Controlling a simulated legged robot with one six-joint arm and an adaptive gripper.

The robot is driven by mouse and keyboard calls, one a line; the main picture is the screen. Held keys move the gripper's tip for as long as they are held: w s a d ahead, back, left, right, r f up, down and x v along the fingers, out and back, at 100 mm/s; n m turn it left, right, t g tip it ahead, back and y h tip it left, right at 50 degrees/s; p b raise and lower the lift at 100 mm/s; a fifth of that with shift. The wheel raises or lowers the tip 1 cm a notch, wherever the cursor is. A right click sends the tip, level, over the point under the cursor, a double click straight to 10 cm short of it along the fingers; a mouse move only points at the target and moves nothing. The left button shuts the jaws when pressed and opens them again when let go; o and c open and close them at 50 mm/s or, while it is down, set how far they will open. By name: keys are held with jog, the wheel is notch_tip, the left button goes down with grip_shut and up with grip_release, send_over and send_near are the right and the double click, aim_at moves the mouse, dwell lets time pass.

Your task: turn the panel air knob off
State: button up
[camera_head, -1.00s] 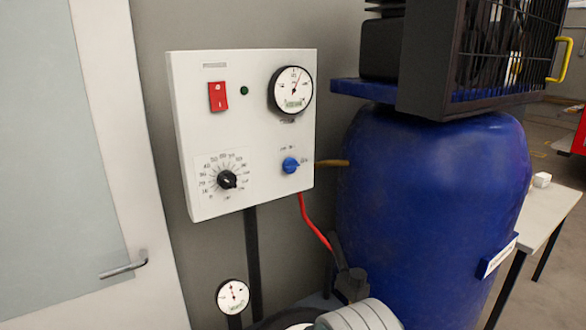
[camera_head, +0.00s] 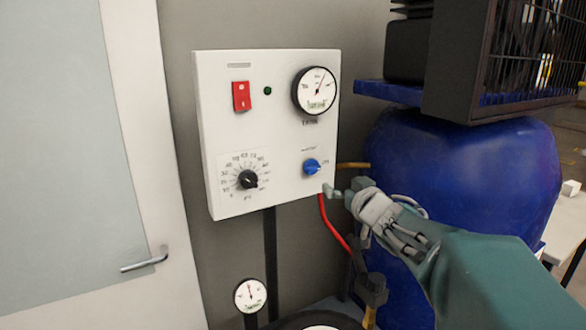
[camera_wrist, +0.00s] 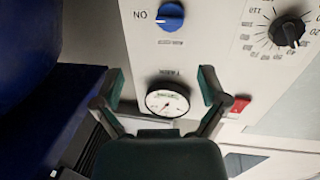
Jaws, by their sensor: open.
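The blue knob (camera_head: 312,167) is at the lower right of the white panel (camera_head: 225,140). In the wrist view the blue knob (camera_wrist: 171,14) is near the top edge with an "ON" label beside it; the panel appears upside down there. My gripper (camera_head: 334,191) is in front of the panel's lower right corner, to the right of and below the blue knob in the picture. In the wrist view my gripper (camera_wrist: 162,84) has its two fingers spread wide with nothing between them, apart from the knob. The gauge shows beyond the fingers.
The panel also holds a black dial knob (camera_head: 248,179), a red switch (camera_head: 241,96), a green light (camera_head: 267,91) and a round gauge (camera_head: 316,91). A red hose (camera_head: 334,225) hangs below it. A large blue tank (camera_head: 460,175) stands close on the right. A door (camera_head: 85,150) is at left.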

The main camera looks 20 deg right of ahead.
aim_at(315, 168)
jog(key=w+y, duration=0.1)
jog(key=w, duration=0.3)
jog(key=w+a+n+y, duration=0.1)
jog(key=w, duration=0.6)
jog(key=shift+w+a+f+y, duration=0.3)
jog(key=shift+w+a+y, duration=0.05)
jog(key=shift+w+y, duration=0.05)
jog(key=shift+c, duration=0.3)
jog(key=c, duration=1.1)
